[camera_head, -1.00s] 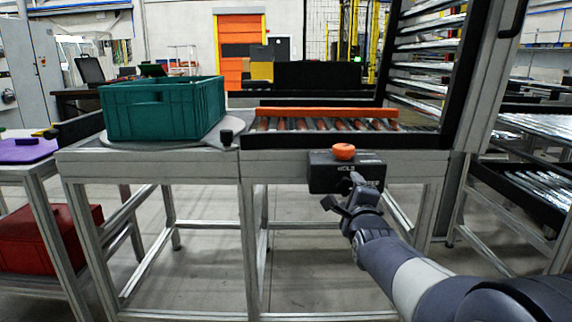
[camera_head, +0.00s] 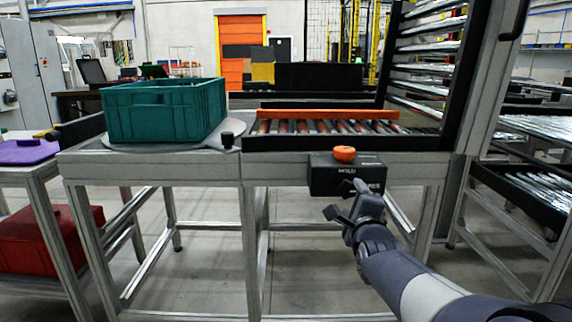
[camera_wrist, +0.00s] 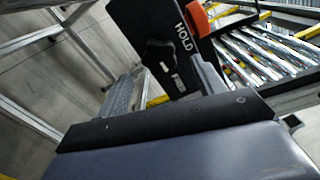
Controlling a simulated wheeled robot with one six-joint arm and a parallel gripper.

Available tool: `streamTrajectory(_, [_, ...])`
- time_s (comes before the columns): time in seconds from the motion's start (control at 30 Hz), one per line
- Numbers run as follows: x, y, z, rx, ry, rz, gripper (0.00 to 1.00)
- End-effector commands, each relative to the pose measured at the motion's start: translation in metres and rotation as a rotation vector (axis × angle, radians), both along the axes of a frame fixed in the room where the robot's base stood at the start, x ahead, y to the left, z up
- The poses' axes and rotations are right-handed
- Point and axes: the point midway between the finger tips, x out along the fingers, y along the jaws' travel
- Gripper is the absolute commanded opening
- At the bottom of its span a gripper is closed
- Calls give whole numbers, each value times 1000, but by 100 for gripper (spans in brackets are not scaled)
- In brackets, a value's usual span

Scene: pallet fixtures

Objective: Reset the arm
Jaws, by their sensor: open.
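My gripper (camera_head: 347,204) is in front of a dark control box (camera_head: 335,176) fixed to the front of the workbench frame. In the head view its fingers look spread apart, with nothing seen between them. The box carries an orange-red button (camera_head: 344,153) on top. Whether a fingertip touches the box is not clear.
A teal crate (camera_head: 165,112) stands on the round plate at the bench's left. A roller conveyor (camera_head: 325,126) with an orange bar lies above the box. A purple item (camera_head: 25,152) and red bin (camera_head: 52,240) are at the left. Bare floor shows under the bench.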

Motion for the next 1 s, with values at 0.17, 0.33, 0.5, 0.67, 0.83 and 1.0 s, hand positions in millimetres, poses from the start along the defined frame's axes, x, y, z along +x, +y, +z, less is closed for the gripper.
streamTrajectory(0.17, [-32, 0, 3, 0, -1, 0, 65])
streamTrajectory(0.33, [-61, 0, 2, 0, -1, 0, 65])
streamTrajectory(0.5, [-53, 0, -3, 0, 2, 0, 65])
streamTrajectory(0.67, [-26, 0, -2, 0, 0, 0, 65])
streamTrajectory(0.83, [3, 0, -2, 0, 0, 0, 65])
streamTrajectory(1.0, [31, 0, -2, 0, 0, 0, 65])
